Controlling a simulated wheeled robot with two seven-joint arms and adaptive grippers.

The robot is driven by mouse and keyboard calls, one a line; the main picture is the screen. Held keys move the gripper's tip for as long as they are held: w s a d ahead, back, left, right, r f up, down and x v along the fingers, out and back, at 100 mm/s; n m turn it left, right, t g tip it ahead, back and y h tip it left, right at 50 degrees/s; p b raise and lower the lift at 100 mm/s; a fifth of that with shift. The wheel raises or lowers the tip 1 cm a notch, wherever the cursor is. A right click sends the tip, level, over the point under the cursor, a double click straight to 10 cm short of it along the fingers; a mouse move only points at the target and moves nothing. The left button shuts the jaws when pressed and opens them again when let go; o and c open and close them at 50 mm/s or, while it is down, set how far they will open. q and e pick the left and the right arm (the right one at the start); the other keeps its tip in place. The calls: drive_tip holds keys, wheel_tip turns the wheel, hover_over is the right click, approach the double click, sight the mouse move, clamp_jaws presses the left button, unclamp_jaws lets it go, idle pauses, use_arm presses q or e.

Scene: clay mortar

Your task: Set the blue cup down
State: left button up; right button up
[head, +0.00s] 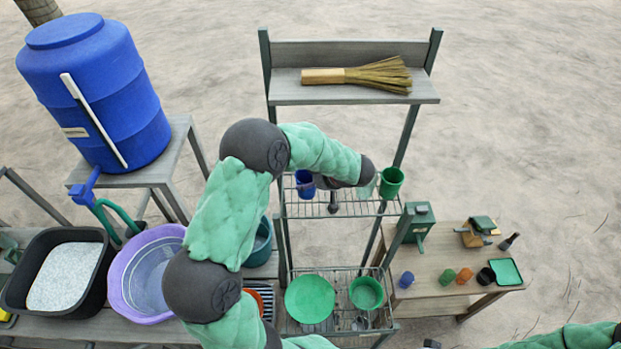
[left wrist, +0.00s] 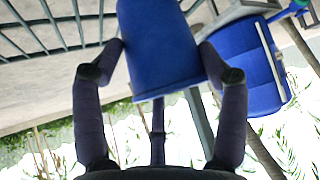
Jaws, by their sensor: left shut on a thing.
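The blue cup (head: 305,184) is at the left end of the upper wire shelf (head: 352,209) in the head view, looking roughly upright. My left gripper (head: 317,182) reaches it from the right and is shut on it. In the left wrist view the blue cup (left wrist: 160,50) sits between the two dark fingers of my left gripper (left wrist: 162,62), one on each side. I cannot tell whether the cup's base touches the wires. My right gripper is not in view; only a green part of my right arm shows at the bottom right.
A green cup (head: 391,182) stands at the shelf's right end. A straw broom (head: 365,75) lies on the board above. Lower wires hold a green plate (head: 310,298) and green bowl (head: 366,293). A blue barrel (head: 95,95) stands left. Several small cups stand on the right table (head: 430,290).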

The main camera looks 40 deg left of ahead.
use_arm(q)
drive_tip(key=o, duration=1.3)
drive_tip(key=shift+d+r, duration=0.1)
drive_tip(key=v, duration=1.1)
drive_tip(key=shift+d+r, duration=0.25)
drive_tip(key=shift+r, duration=0.05)
